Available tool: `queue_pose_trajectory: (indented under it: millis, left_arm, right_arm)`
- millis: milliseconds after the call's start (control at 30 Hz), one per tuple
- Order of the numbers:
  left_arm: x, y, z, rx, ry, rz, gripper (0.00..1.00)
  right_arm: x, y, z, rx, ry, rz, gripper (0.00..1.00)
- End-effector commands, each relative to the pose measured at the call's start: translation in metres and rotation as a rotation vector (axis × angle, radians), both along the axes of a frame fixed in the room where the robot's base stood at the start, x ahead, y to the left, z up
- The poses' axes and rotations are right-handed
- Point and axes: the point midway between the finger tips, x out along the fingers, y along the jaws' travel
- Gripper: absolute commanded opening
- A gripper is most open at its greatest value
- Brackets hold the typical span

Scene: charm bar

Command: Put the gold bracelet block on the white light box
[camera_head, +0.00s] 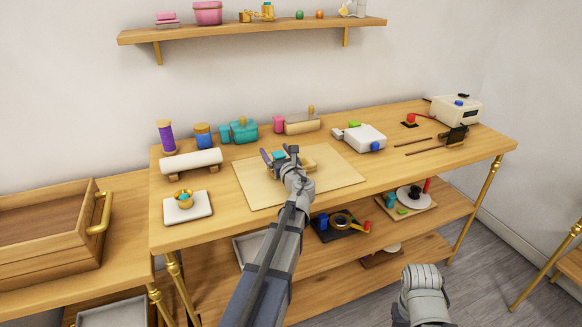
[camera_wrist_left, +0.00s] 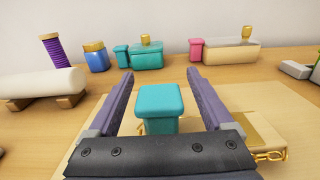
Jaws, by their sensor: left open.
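My left gripper (camera_head: 277,153) is open over the cream mat (camera_head: 345,177). In the left wrist view, a teal block (camera_wrist_left: 160,104) stands between the two purple fingers, with a gap on each side. A gold-tan block (camera_wrist_left: 245,128) with a gold chain (camera_wrist_left: 270,155) lies just right of the fingers, partly hidden by my gripper; it looks like the bracelet block. A flat white square (camera_head: 187,208), which looks like the light box, lies at the table's front left with a small gold and teal piece (camera_head: 184,199) on it.
A white roll (camera_head: 192,161) on a wooden stand is behind the white square. Several jars and boxes, including a teal one (camera_head: 243,130), line the back. A white device (camera_head: 365,137) is right of the mat. The front right of the table is clear.

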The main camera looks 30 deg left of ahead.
Motion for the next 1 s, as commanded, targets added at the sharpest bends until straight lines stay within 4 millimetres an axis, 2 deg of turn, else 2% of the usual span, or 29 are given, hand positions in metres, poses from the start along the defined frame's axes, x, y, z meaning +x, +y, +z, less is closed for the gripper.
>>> queue_pose_trajectory:
  millis: [167, 900, 1000]
  left_arm:
    - [-0.0004, 0.0, 0.0, 0.0, 0.0, 0.0, 0.85]
    - [-0.0006, -0.0001, 0.0, 0.0, 0.0, 0.0, 0.02]
    - [-0.0006, -0.0001, 0.0, 0.0, 0.0, 0.0, 0.0]
  right_arm:
    - [0.0, 0.0, 0.0, 0.0, 0.0, 0.0, 0.5]
    - [0.0, 0.0, 0.0, 0.0, 0.0, 0.0, 0.5]
    - [0.0, 0.0, 0.0, 0.0, 0.0, 0.0, 0.5]
